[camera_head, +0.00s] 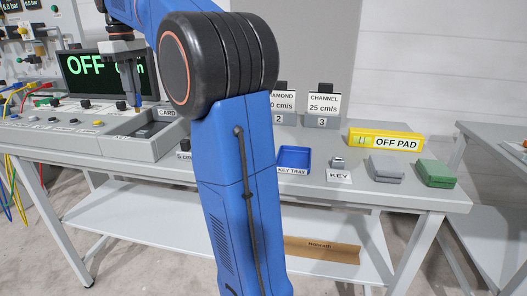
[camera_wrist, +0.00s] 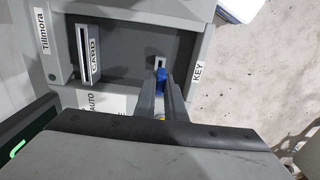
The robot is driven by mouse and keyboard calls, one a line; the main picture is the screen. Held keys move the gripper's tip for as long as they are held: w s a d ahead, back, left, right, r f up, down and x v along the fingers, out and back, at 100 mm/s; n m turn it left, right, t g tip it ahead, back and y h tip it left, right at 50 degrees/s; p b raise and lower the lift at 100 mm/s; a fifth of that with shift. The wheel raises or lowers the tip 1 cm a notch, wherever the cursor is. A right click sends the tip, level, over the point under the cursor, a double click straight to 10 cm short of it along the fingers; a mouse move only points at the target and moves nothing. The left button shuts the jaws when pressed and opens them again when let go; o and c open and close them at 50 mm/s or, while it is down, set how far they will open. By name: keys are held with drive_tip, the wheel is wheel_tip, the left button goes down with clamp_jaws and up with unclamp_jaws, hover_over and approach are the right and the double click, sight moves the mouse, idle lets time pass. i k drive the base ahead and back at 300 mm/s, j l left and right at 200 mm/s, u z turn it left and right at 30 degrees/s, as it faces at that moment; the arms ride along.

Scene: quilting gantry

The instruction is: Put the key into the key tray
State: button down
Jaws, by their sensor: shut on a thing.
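The key (camera_wrist: 161,76) shows as a small blue piece between my fingers in the wrist view. My gripper (camera_wrist: 161,90) is shut on it. The key is at or just by a pale slotted keyhole (camera_wrist: 160,62) in the dark recess beside the KEY label; I cannot tell how deep it sits. In the head view my gripper (camera_head: 137,104) points down over the console at the left. The key tray (camera_head: 294,158) is a shallow blue tray on the table right of my arm, and it looks empty.
A grey fixture (camera_head: 338,162) with a KEY label, a grey block (camera_head: 385,169), a green block (camera_head: 435,173) and a yellow OFF PAD (camera_head: 385,140) are right of the tray. A screen (camera_head: 108,74) stands behind my gripper.

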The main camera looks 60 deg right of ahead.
sight(294, 161)
drive_tip(key=k+l, duration=0.25)
drive_tip(key=k, duration=0.25)
drive_tip(key=k+l, duration=0.25)
drive_tip(key=k, duration=0.25)
drive_tip(key=k+l, duration=0.25)
drive_tip(key=k, duration=0.2)
